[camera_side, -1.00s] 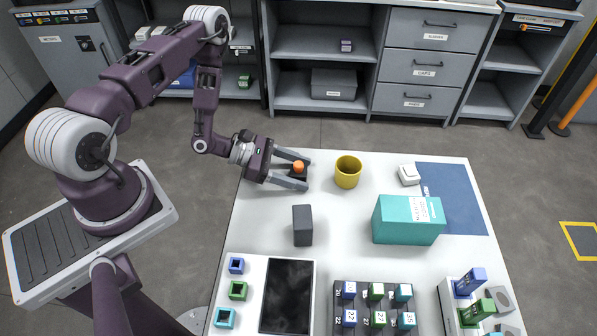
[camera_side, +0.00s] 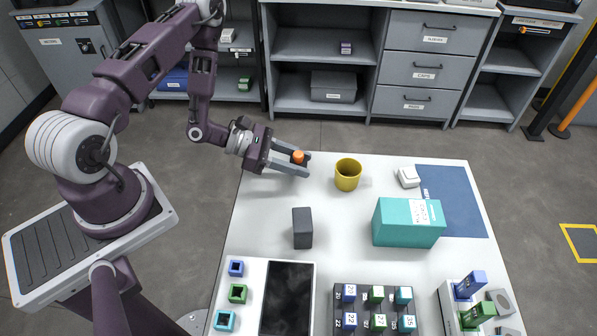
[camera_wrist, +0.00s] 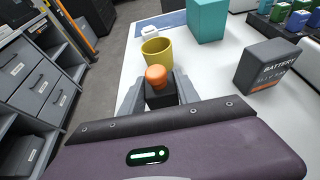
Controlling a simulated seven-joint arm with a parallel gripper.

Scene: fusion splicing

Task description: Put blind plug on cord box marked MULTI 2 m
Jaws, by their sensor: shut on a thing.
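My gripper (camera_side: 290,163) is shut on the blind plug, a black block with an orange knob (camera_side: 298,157). The plug is held upright above the table's far left corner. In the wrist view the orange knob (camera_wrist: 156,76) and black body (camera_wrist: 161,95) show between the fingers. A teal box (camera_side: 406,222) with a white label stands on the right half of the table, well apart from the gripper; its print is too small to read. It also shows at the top of the wrist view (camera_wrist: 208,20). I cannot tell whether it is the MULTI 2 m cord box.
A yellow cup (camera_side: 347,175) stands just right of the gripper. A dark battery block (camera_side: 302,228) stands nearer the front. A white item (camera_side: 408,177) and a blue mat (camera_side: 455,200) lie at the right. Racks of small coloured blocks (camera_side: 375,308) fill the front.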

